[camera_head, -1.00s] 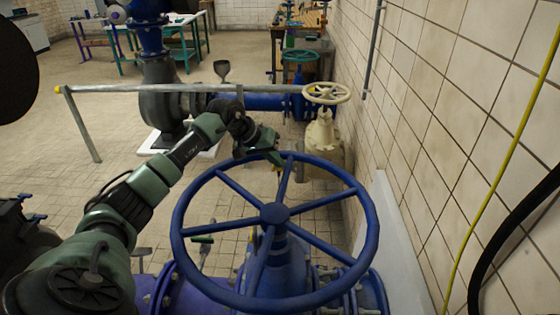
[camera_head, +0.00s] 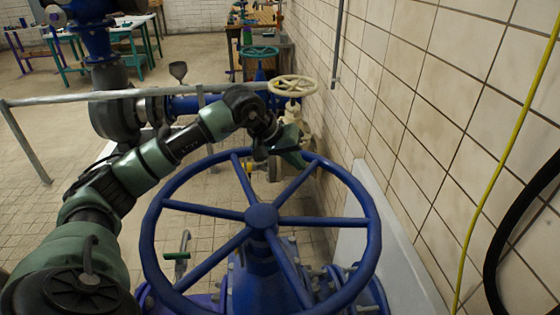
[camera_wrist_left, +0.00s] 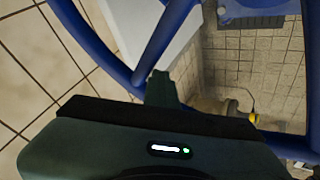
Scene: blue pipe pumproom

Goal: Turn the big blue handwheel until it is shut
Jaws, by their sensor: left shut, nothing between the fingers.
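The big blue handwheel (camera_head: 261,216) lies nearly flat in front of me, with several spokes, on top of a blue valve. In the left wrist view its rim and spokes (camera_wrist_left: 88,38) cross the upper part. My left gripper (camera_head: 290,157) is at the far rim, just right of the top, beside a spoke. Its fingers (camera_wrist_left: 161,86) are shut with nothing between them and appear close to the blue rim. I cannot tell whether they touch it. My right gripper is not in view.
A smaller cream handwheel (camera_head: 295,87) on a cream valve stands just beyond. A tiled wall (camera_head: 430,130) closes off the right side, with a yellow cable (camera_head: 508,150) and a black hose. A grey railing (camera_head: 80,97) runs across at the left. A teal handwheel (camera_head: 260,53) is farther back.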

